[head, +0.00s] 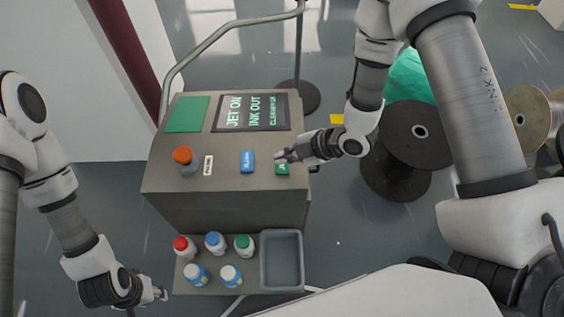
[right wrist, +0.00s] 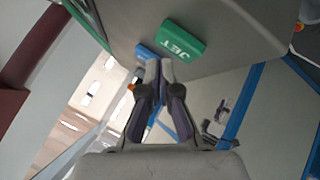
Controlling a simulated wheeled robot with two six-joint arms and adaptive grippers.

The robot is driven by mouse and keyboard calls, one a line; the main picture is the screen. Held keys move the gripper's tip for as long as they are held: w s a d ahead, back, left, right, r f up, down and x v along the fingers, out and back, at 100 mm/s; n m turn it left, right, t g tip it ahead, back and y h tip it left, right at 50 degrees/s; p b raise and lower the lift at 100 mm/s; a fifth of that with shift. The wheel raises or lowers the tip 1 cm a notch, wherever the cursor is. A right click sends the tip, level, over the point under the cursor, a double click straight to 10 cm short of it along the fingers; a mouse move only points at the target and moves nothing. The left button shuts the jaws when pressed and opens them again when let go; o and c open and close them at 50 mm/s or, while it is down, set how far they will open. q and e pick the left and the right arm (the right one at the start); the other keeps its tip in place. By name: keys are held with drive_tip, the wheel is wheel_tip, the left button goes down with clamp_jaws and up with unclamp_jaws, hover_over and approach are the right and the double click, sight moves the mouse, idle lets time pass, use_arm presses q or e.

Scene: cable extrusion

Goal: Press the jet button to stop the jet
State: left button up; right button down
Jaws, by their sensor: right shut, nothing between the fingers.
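The green jet button (head: 282,170) is at the right front of the grey console's sloped top. In the right wrist view the button (right wrist: 183,40) shows "JET" on its face. My right gripper (head: 281,157) is shut and empty, its tips close to the button in the head view. In the right wrist view my gripper tips (right wrist: 159,66) appear just beside the button; I cannot tell whether they touch it. The console screen (head: 251,113) reads "JET ON" and "INK OUT", with a third line below. My left gripper (head: 160,294) is low at the left, away from the console.
A blue button (head: 247,161) and an orange-red knob (head: 183,156) sit left of the jet button. Several capped bottles (head: 214,243) and a grey tray (head: 282,260) stand on the front shelf. A dark cable spool (head: 397,150) stands right of the console.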

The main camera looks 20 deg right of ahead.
sight(284, 165)
drive_tip(key=shift+f+b, duration=0.3)
drive_tip(key=shift+f, duration=0.15)
drive_tip(key=shift+f+b, duration=0.35)
drive_tip(key=shift+f, duration=0.1)
idle(0.7)
drive_tip(key=shift+r, duration=0.15)
drive_tip(key=shift+r+p, duration=0.75)
wheel_tip(284, 165, up, 5)
drive_tip(key=p, duration=0.4)
drive_tip(key=shift+r, duration=0.1)
